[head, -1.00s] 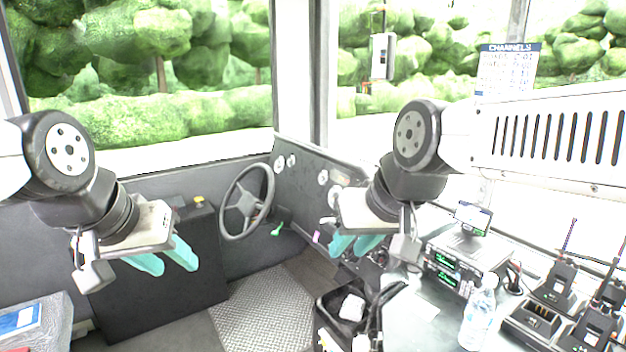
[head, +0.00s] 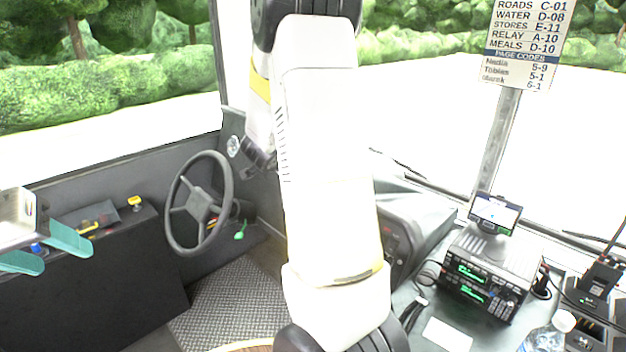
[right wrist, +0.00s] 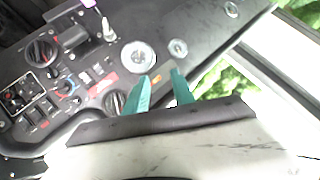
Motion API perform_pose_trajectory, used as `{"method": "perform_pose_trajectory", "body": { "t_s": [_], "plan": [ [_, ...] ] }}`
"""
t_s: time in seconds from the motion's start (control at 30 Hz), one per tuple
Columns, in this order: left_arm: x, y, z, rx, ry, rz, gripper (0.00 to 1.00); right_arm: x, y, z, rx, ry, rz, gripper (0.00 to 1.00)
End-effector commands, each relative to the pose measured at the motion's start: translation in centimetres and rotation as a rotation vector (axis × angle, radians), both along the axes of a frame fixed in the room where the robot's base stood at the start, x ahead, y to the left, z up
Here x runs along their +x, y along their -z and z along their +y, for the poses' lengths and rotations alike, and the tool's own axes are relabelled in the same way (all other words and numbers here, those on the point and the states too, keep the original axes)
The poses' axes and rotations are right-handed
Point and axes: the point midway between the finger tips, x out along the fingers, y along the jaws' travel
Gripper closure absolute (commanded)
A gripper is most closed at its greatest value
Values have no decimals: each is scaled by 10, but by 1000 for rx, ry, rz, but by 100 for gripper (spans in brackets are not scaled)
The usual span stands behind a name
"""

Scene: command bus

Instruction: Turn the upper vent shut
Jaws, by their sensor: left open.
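In the right wrist view, my right gripper (right wrist: 162,80) shows two teal fingers held apart with nothing between them, over the dark dashboard panel. Near the fingertips are a large silver-ringed round fitting (right wrist: 137,56) and a smaller one (right wrist: 178,47). Dark round fittings sit at the far left (right wrist: 42,53) and beside the left finger (right wrist: 115,102). I cannot tell which is the upper vent or whether it is turned shut. In the head view my right arm hides most of the dashboard and its gripper. My left gripper (head: 58,256) is open and empty at the left edge.
The steering wheel (head: 200,203) stands left of my right arm. A radio unit (head: 485,272) with a small screen (head: 495,213) sits on the right-hand counter, near a bottle (head: 548,332).

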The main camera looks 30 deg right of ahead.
Motion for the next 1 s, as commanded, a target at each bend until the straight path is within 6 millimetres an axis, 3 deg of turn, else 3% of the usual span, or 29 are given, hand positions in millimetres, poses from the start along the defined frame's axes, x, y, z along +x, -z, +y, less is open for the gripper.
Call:
{"method": "perform_pose_trajectory", "body": {
  "t_s": [0.03, 0.1, 0.23, 0.5, 1.0],
  "plan": [
    [0, 0, 0, 0, 0, 0, 47, -3, 19, -20, -47, 88, 18, 70],
    [0, 0, 0, 0, 0, 0, 47, -11, 35, -46, -114, 204, 28, 70],
    [0, 0, 0, 0, 0, 0, 47, -31, 54, -82, -232, 372, 48, 70],
    [0, 0, 0, 0, 0, 0, 47, -52, 64, -110, -347, 509, 63, 70],
    [0, 0, 0, 0, 0, 0, 47, -35, 88, -171, -348, 510, 63, 70]
  ]
}}
